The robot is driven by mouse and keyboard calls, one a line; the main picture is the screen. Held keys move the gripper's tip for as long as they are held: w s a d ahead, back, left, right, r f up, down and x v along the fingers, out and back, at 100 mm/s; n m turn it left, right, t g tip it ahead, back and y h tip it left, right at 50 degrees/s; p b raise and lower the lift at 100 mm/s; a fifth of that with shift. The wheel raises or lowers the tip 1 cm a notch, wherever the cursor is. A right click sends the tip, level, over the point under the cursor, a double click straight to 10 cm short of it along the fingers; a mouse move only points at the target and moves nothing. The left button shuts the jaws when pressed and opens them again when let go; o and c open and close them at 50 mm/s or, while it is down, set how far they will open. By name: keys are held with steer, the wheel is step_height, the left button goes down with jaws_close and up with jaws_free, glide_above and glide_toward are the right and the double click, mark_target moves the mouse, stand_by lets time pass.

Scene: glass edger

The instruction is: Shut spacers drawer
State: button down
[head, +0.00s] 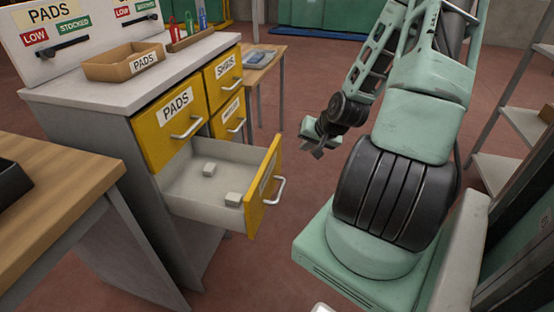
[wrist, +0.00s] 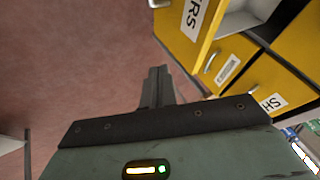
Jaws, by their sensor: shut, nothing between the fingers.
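The spacers drawer (head: 263,187) is the lower left yellow drawer of a grey cabinet (head: 95,125). It is pulled well out, with two small pale blocks (head: 232,199) inside. Its bar handle (head: 279,190) faces right in the head view. In the wrist view the drawer's yellow front (wrist: 207,30) shows a label, cut off to "ERS". My gripper (head: 317,151) is shut and empty. It hangs in the air to the right of the drawer front, apart from it. The shut fingers also show in the wrist view (wrist: 158,75).
The pads drawer (head: 172,120) above and two right-hand drawers (head: 224,75) look shut. A pads tray (head: 122,62) sits on the cabinet top. A wooden table (head: 55,190) stands at left, a small table (head: 262,65) behind, shelves (head: 500,150) at right. Red floor before the drawer is clear.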

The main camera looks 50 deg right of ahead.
steer(key=d, duration=0.1)
steer(key=b, duration=0.1)
glide_toward(280, 158)
step_height(280, 158, down, 4)
steer(key=d, duration=0.1)
steer(key=shift+w+a+m, duration=0.15)
steer(key=shift+w+m, duration=0.05)
steer(key=shift+w, duration=0.4)
steer(key=shift+w+a+m, duration=0.15)
steer(key=shift+w+m, duration=0.05)
steer(key=shift+w, duration=0.4)
steer(key=shift+w, duration=0.1)
steer(key=w+a, duration=0.4)
steer(key=w, duration=0.6)
steer(key=w+a, duration=0.5)
steer(key=w, duration=0.6)
